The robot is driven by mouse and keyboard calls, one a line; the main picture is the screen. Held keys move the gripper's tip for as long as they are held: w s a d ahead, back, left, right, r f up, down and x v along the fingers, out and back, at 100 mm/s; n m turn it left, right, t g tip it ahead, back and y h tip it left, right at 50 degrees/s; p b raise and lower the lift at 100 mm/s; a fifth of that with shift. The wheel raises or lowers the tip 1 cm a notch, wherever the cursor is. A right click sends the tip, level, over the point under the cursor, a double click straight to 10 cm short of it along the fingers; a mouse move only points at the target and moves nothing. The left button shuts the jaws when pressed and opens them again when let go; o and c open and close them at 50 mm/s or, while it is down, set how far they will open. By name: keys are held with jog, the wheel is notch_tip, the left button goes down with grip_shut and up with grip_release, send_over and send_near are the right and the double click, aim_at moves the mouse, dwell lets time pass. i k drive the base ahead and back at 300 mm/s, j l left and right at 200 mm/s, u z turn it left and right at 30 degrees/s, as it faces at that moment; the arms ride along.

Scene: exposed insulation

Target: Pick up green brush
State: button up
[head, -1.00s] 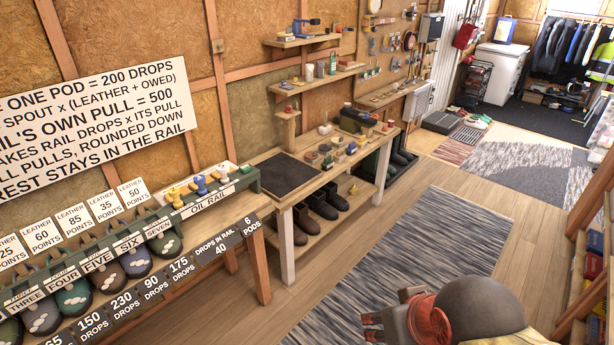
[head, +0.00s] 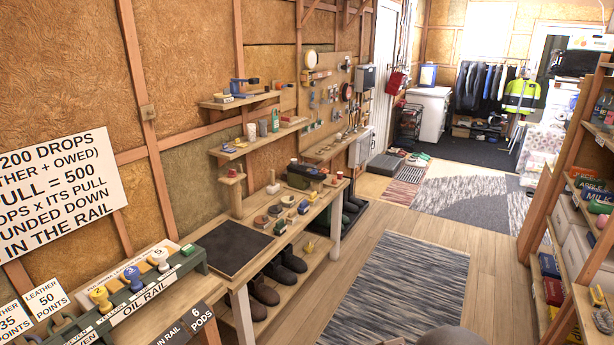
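A workbench with a black mat (head: 232,250) stands along the left wall. A small green block (head: 187,250) also sits at the right end of the oil rail (head: 150,292). My gripper is out of the picture; only the grey top of my arm shows at the bottom edge.
Dark shoes stand on the bench's lower shelf (head: 262,313). A striped rug (head: 405,290) lies on the open wooden floor right of the bench. A wooden rack (head: 545,215) with boxes stands at the right. Small wall shelves (head: 240,100) hang above the bench.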

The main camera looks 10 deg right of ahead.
aim_at(279, 229)
jog(key=i+u, duration=0.1)
jog(key=u, duration=0.25)
jog(key=i+l+u, duration=0.1)
jog(key=u, duration=0.25)
jog(key=i+l+u, duration=0.15)
jog(key=i+l, duration=0.15)
jog(key=i+l+u, duration=0.15)
jog(key=l, duration=0.25)
jog(key=i+l+u, duration=0.15)
jog(key=i+l, duration=0.2)
jog(key=i+l+u, duration=0.15)
jog(key=l, duration=0.3)
jog(key=i+l+u, duration=0.1)
jog(key=i+l, duration=0.2)
jog(key=l, duration=0.15)
jog(key=i+l, duration=0.15)
jog(key=l, duration=0.2)
jog(key=i+l, duration=0.15)
jog(key=l, duration=0.15)
jog(key=i+l, duration=0.2)
jog(key=l, duration=0.15)
jog(key=i+l, duration=0.15)
jog(key=l, duration=0.15)
